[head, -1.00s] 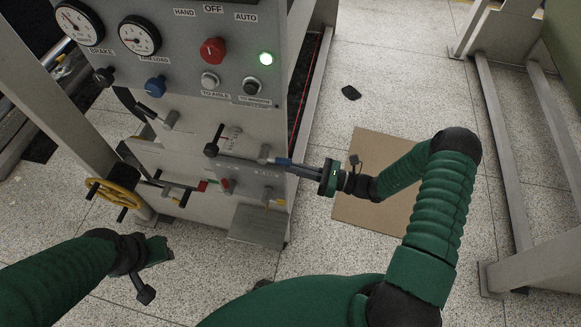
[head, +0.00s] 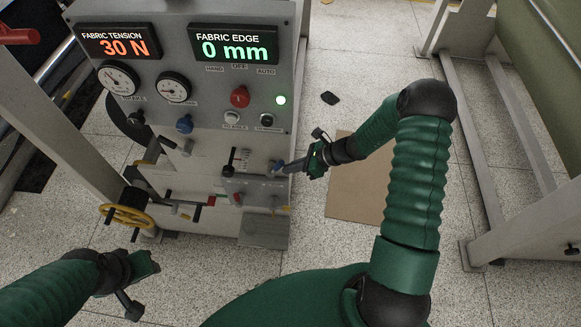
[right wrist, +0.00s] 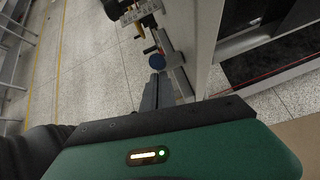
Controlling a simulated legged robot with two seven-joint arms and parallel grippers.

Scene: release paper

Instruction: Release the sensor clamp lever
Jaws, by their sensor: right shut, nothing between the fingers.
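My right gripper (head: 284,170) is shut and empty, at the right edge of the lower front panel of the grey machine. Its fingertips are close to a small grey lever part (head: 274,166); I cannot tell whether they touch it. A black-knobbed lever (head: 230,157) stands by a small white scale to the left. I cannot read a label naming the sensor clamp lever. My left gripper (head: 146,266) hangs low at left, away from the panel; its fingers are unclear.
The displays read 30 N (head: 122,47) and 0 mm (head: 236,50). A yellow handwheel (head: 126,215) is at left. Cardboard (head: 352,190) lies on open floor at right.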

